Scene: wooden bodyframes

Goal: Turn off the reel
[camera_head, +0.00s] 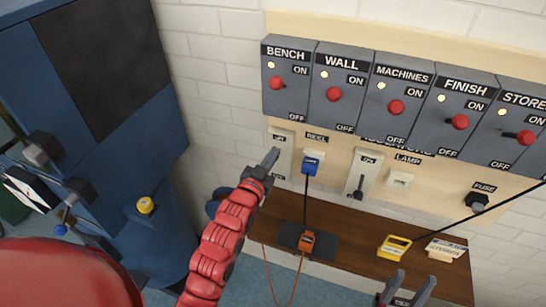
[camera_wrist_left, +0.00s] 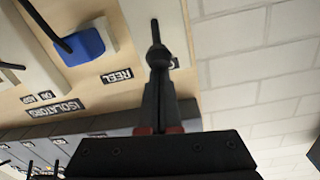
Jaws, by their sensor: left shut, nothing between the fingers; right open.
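The REEL label (camera_head: 315,137) is on the pale wall board, above a blue plug (camera_head: 310,167). Just left of the plug is a pale isolator plate (camera_head: 287,140), partly covered by my left gripper. My left gripper (camera_head: 271,158) is shut and empty, its tips in front of this plate. In the left wrist view the shut fingers (camera_wrist_left: 157,62) point at a dark lever (camera_wrist_left: 156,30) on the plate, close to or touching it; I cannot tell which. The lever's position is unclear. The REEL label (camera_wrist_left: 118,76) shows upside down there. My right gripper (camera_head: 407,288) is open, low at right.
Grey switch boxes with red knobs (camera_head: 334,94) run above. Another isolator lever (camera_head: 358,188) and a fuse (camera_head: 477,201) are to the right. The wooden shelf (camera_head: 350,225) below carries an orange item (camera_head: 306,241) and a yellow item (camera_head: 394,247). A blue cabinet (camera_head: 100,150) stands left.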

